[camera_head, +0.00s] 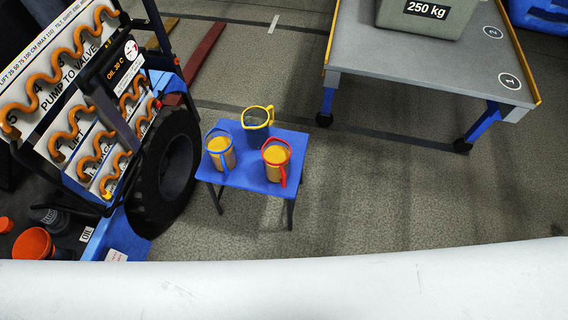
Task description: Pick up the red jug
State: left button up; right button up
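The red jug (276,158) stands upright on a small blue table (240,181), at the table's right side. It has a red rim and red handle, and its body looks amber. A jug with a blue rim and handle (221,151) stands to its left, also amber. A jug with a yellow rim and handle (257,124) stands behind them and looks dark inside. The jugs stand apart from each other. Neither of my grippers is in view.
A large black tyre (168,172) and a panel with orange hoses (75,95) stand left of the blue table. A grey wheeled table (432,60) bearing a 250 kg box (427,16) is at upper right. An orange funnel (33,244) is at lower left. Floor right of the jugs is clear.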

aim_at(276, 153)
jog(key=u, duration=2.25)
jog(key=z, duration=2.25)
jog(key=u, duration=1.55)
jog(key=k+l, duration=0.2)
jog(key=k, duration=0.35)
jog(key=k+l, duration=0.25)
jog(key=k, duration=0.25)
jog(key=u, duration=0.05)
